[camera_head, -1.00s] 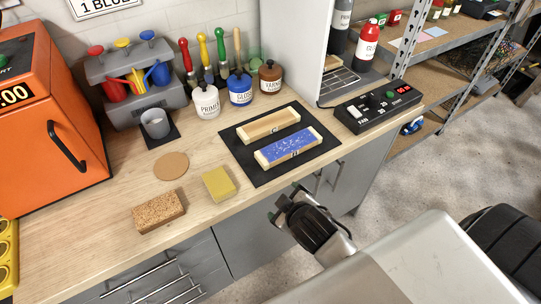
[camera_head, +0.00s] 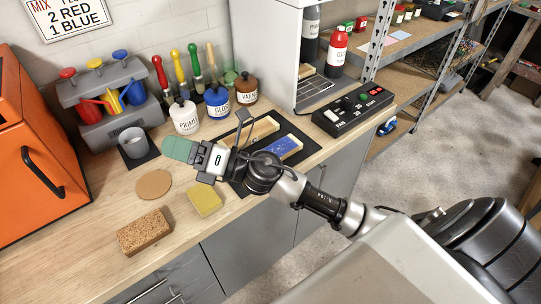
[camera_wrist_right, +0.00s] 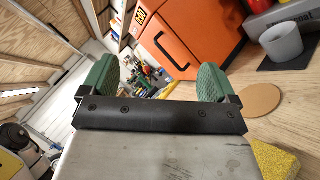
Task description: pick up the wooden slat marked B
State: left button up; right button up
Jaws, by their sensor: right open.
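Two wooden slats lie on a black mat (camera_head: 300,131) on the workbench. The rear one is a plain wood slat (camera_head: 262,130). The front one is a blue-topped slat (camera_head: 286,148). My right arm covers part of both, and I cannot read their letters now. My right gripper (camera_head: 211,135) is open and empty above the bench, left of the slats and in front of the bottles. In the right wrist view its two green fingers (camera_wrist_right: 155,84) are wide apart with nothing between them; no slat shows there. My left gripper is not in view.
Primer (camera_head: 184,117), gloss (camera_head: 217,101) and varnish (camera_head: 246,89) bottles stand behind my gripper. A black control box (camera_head: 353,108) is right of the mat.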

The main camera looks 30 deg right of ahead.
notch_tip(320, 180, down, 3)
jog(key=a+n+g, duration=0.2)
jog(key=n+g, duration=0.6)
jog(key=n, duration=0.3)
jog(key=n+g+h+p, duration=0.1)
jog(key=n+g+h, duration=0.6)
jog(key=h, duration=1)
send_over(271, 153)
jog(key=shift+n+t, duration=0.6)
jog(key=shift+n, duration=0.1)
jog(key=f, duration=0.9)
jog(key=shift+s+f, duration=0.1)
jog(key=shift+s, duration=0.2)
jog(key=f, duration=0.1)
jog(key=f+p, duration=0.1)
jog(key=f, duration=0.2)
jog(key=shift+w+f+p, duration=0.15)
jog(key=shift+w+p, duration=0.1)
jog(key=shift+p, duration=0.1)
jog(key=shift+f, duration=0.45)
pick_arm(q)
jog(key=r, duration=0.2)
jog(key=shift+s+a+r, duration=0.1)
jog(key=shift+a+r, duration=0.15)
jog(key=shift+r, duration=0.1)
pick_arm(e)
jog(key=c, duration=1.1)
jog(key=shift+r, duration=0.1)
